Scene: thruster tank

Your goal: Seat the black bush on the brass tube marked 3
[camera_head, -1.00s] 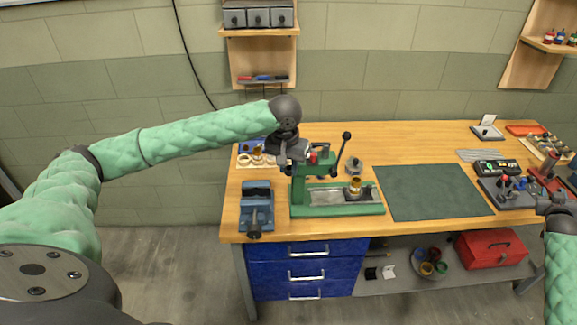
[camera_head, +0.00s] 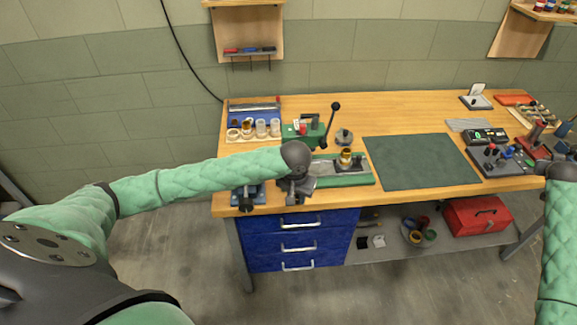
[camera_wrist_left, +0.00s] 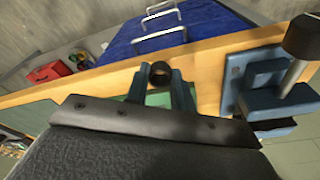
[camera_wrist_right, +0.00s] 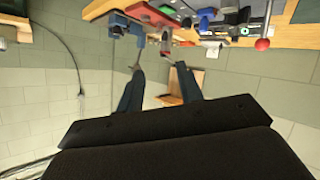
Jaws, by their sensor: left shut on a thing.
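My left gripper (camera_wrist_left: 160,78) is shut on the black bush (camera_wrist_left: 161,73), a short dark ring between its fingertips in the left wrist view. In the head view this gripper (camera_head: 294,196) is over the bench's front edge, between the blue vise and the green press; the bush is hidden there. A brass tube (camera_head: 346,158) stands upright on the press bed, to the right of the gripper and apart from it. Its mark is too small to read. My right gripper (camera_wrist_right: 160,72) is open and empty, at the bench's right end.
The green press (camera_head: 303,131) stands behind my left arm, its black-knobbed lever raised. A rack with several pale and brassy cylinders (camera_head: 261,128) is at back left. The blue vise (camera_wrist_left: 262,88) is close beside the left gripper. The green mat (camera_head: 420,161) is clear.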

